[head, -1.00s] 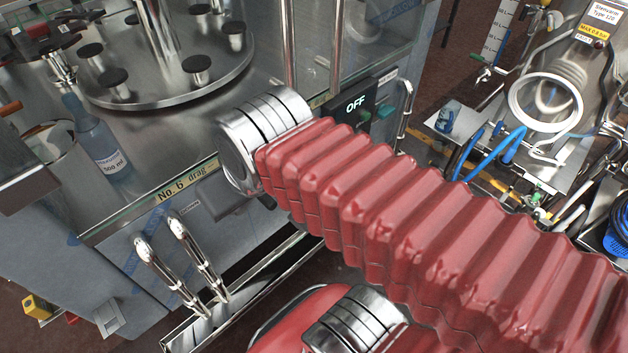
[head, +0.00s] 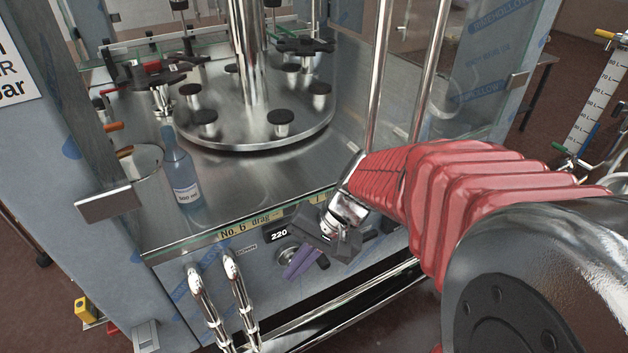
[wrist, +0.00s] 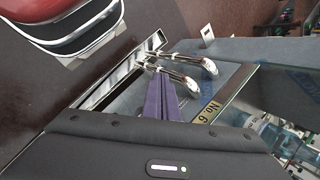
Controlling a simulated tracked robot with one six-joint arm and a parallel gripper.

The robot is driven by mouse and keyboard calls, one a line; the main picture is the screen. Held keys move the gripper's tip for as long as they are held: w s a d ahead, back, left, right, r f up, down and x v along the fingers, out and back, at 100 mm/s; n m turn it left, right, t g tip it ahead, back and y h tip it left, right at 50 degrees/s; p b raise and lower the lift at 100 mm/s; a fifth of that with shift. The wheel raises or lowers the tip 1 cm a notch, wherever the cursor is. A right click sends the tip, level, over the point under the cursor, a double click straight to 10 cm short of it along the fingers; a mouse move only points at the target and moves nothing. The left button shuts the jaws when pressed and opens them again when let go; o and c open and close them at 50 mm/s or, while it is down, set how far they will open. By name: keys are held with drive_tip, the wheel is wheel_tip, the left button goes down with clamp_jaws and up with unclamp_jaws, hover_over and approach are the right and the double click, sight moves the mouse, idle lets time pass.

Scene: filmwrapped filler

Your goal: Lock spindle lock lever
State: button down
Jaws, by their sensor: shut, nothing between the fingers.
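I cannot tell for sure which part is the spindle lock lever. Two chrome curved levers (head: 223,300) stand at the machine's lower front, and they also show in the wrist view (wrist: 185,70). An orange-tipped lever (head: 113,127) sits at the machine's left side in the head view. My gripper (head: 298,268), with purple fingers, is shut and empty in front of the machine's front panel, right of the chrome levers. In the wrist view my gripper (wrist: 162,82) has its fingertips close to the chrome levers in the picture; contact cannot be told.
A blue-grey bottle (head: 182,170) stands on the machine deck by a round turntable (head: 255,130) with black-topped posts. Upright chrome rods (head: 380,75) stand behind my arm.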

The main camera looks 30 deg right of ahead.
drive_tip(key=w+d+f+m+t+y, duration=0.2)
drive_tip(key=w+d+f+m+t, duration=0.2)
drive_tip(key=d+f+m, duration=0.3)
drive_tip(key=w+d+f+m+t+y, duration=0.1)
drive_tip(key=w+d+f+m+t, duration=0.35)
drive_tip(key=d+m, duration=0.35)
drive_tip(key=s+d+f+m+t+h, duration=0.2)
drive_tip(key=s+d+f+m+h, duration=0.1)
drive_tip(key=d+f+m, duration=0.3)
drive_tip(key=s+d+f+m+t+h, duration=0.1)
drive_tip(key=s+d+f+m+h, duration=0.2)
drive_tip(key=d+f, duration=0.6)
drive_tip(key=d+m+h, duration=0.1)
drive_tip(key=m+h, duration=0.1)
drive_tip(key=m, duration=0.1)
drive_tip(key=shift+s+d+f+m+t, duration=0.15)
drive_tip(key=shift+s+d+m+t, duration=0.05)
drive_tip(key=shift+m+t, duration=0.15)
drive_tip(key=shift+w, duration=0.1)
drive_tip(key=x, duration=1)
wheel_tip(320, 180, up, 4)
